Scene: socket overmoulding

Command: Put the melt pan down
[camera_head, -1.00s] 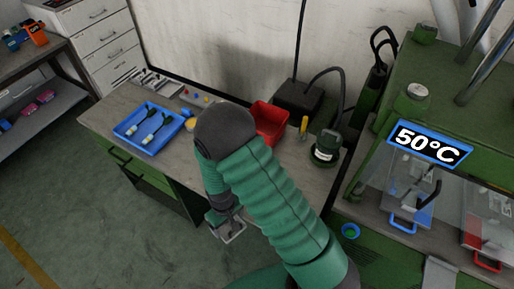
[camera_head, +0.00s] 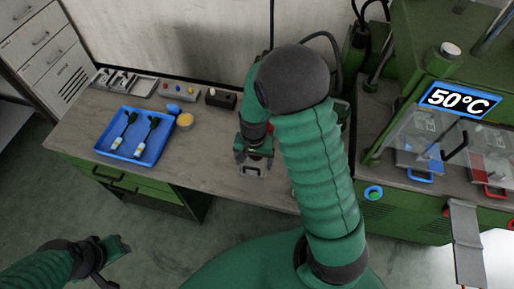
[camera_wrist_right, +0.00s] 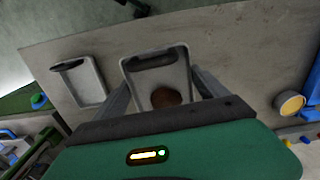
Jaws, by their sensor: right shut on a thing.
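My right gripper (camera_head: 254,152) is shut on a grey melt pan (camera_head: 252,169), over the bench near its front edge. In the right wrist view the pan (camera_wrist_right: 158,72) sits between the two fingers (camera_wrist_right: 166,88), with a round brown piece (camera_wrist_right: 166,97) inside at the near end. I cannot tell whether the pan touches the bench top. My left gripper (camera_head: 116,264) is at the lower left of the head view, its fingers apart and empty, away from the bench.
A second grey pan (camera_wrist_right: 90,82) lies beside the held one. The green press (camera_head: 400,205) reads 50°C. My arm hides the bench's right part.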

